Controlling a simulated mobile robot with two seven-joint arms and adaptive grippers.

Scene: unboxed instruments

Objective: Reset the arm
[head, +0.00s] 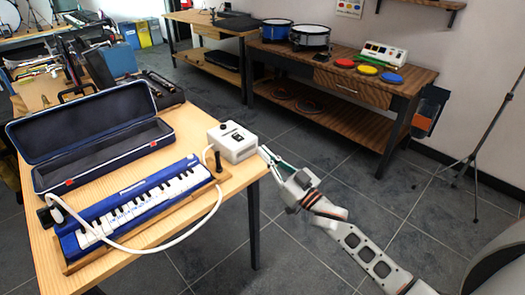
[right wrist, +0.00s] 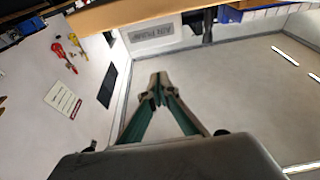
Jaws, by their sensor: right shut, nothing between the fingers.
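My right gripper (head: 266,152) hangs in the air at the right edge of the near wooden table (head: 185,228), close to a white box-shaped device (head: 233,142). Whether it touches the device cannot be told. Its arm reaches in from the lower right. In the right wrist view the two green-lined fingers (right wrist: 158,85) meet at their tips with nothing between them. That view shows a wall and ceiling. My left gripper is not in view.
A blue melodica (head: 140,208) with a white tube and an open blue case (head: 95,135) lie on the near table. A bench (head: 345,88) with drums (head: 310,38) stands behind. A tripod stand (head: 478,150) is at the right. The floor between is clear.

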